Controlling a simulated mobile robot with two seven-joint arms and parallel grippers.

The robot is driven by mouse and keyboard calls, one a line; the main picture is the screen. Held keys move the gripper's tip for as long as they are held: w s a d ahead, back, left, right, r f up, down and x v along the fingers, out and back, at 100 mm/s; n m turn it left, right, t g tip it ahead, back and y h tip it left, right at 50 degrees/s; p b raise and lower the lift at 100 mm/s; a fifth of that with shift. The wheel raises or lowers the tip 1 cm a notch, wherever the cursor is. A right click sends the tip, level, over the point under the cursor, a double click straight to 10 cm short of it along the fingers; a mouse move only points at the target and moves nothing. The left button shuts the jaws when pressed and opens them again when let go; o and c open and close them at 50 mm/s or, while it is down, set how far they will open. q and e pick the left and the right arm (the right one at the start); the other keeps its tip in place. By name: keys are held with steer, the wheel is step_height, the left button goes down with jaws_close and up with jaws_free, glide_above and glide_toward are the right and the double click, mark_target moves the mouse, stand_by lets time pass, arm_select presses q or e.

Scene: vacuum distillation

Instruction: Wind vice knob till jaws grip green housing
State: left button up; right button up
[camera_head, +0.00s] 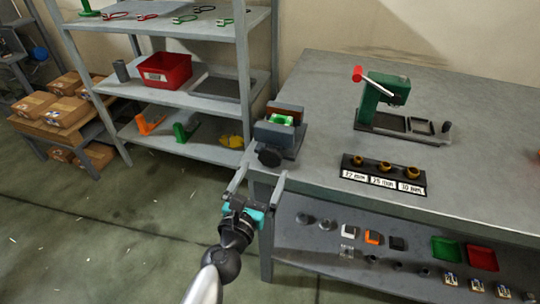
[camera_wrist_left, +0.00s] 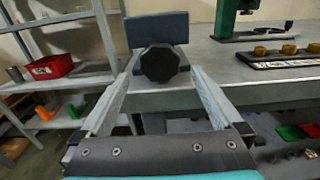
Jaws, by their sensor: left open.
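The vice (camera_head: 281,131) is mounted at the left corner of the workbench. The green housing (camera_head: 282,119) sits between its jaws; from here I cannot tell whether the jaws touch it. The dark vice knob (camera_head: 268,156) faces outward at the front of the vice. It also shows in the left wrist view as a dark faceted knob (camera_wrist_left: 161,63), ahead of my fingers. My left gripper (camera_head: 260,177) is open and empty, just short of the knob, with its fingers spread to either side of the line to it. My right gripper is not in view.
A green press (camera_head: 376,97) with a red-tipped lever stands on the bench. A black size rack (camera_head: 383,174) with brass pieces lies near the front edge. Small parts and trays fill the lower shelf (camera_head: 340,217). A shelving unit with a red bin (camera_head: 165,70) stands at left.

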mark_target(269, 160)
arm_select(q)
steer(key=x, duration=0.4)
steer(key=shift+w+d, duration=0.15)
steer(key=shift+w, duration=0.25)
steer(key=shift+w+d, duration=0.15)
steer(key=shift+w, duration=0.35)
steer(key=shift+c, duration=0.8)
steer(key=c, duration=1.2)
steer(key=shift+o, duration=0.2)
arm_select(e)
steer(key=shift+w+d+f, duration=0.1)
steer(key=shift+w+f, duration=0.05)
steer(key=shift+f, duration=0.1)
